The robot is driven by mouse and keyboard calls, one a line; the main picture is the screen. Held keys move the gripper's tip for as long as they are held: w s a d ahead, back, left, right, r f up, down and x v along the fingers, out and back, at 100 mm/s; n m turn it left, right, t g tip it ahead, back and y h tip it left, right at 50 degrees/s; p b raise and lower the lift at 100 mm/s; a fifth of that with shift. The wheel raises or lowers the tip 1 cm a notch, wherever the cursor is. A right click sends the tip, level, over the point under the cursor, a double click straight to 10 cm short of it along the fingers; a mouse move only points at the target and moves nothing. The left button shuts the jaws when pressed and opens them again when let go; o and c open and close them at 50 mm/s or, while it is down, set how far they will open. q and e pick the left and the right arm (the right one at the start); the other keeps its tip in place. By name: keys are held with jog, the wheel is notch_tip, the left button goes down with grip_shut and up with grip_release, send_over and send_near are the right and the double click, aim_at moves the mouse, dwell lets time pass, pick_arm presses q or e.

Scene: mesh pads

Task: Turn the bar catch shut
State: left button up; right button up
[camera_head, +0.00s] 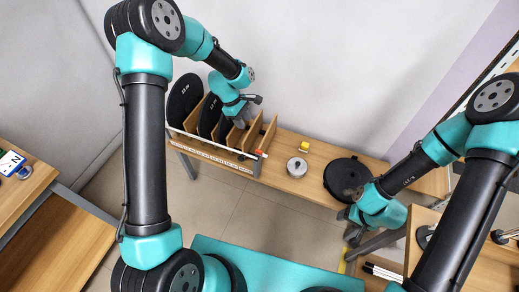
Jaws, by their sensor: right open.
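A wooden rack (222,154) with upright dividers stands on the bench, with black round pads (184,97) in its slots. A pale marked bar (212,143) runs along its front. A small red part (262,153) sits at the bar's right end; it may be the catch, but its position is too small to tell. My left gripper (245,113) is above the rack's right half, apart from the red part; its jaws are too small to read. My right gripper (352,227) is open, in front of the bench, just below a black disc (346,178).
A round metal object (297,167) and a small yellow block (304,147) stand on the wooden bench (318,158) between rack and disc. Bare bench surrounds them. A wooden shelf unit (425,225) stands at right, and another wooden table (40,185) at far left.

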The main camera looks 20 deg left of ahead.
aim_at(258, 150)
pick_arm(q)
jog(key=x, duration=1.7)
grip_shut()
